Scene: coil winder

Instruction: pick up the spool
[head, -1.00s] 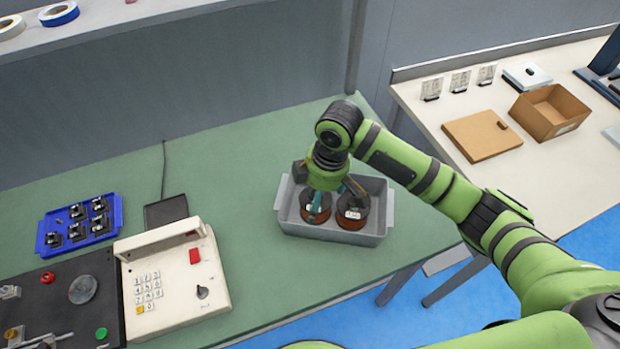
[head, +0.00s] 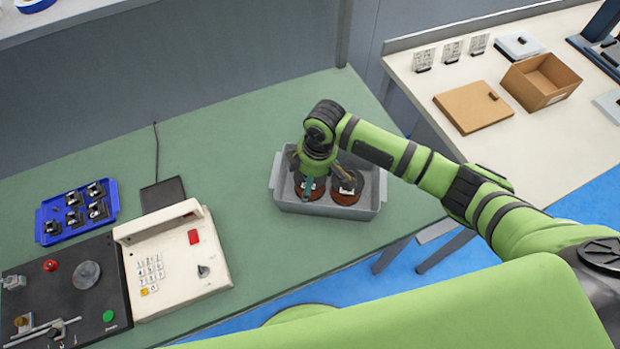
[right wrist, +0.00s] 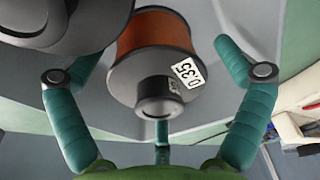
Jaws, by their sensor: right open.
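Two spools with copper-red windings stand side by side in a grey tray (head: 278,190): a left spool (head: 311,193) and a right spool (head: 347,196). My right gripper (head: 317,184) is open above the left spool, its fingers spread around it. In the right wrist view, that spool (right wrist: 153,62) shows a dark flange, a hub and a white "0.35" label between the teal fingers, with a visible gap on the right. My left gripper is out of view.
The tray walls surround the spools closely. A cream keypad box (head: 175,262), a blue tray of small parts (head: 48,240) and a black panel (head: 100,312) lie left. A cardboard box (head: 540,82) stands on the right table. The green tabletop behind the tray is clear.

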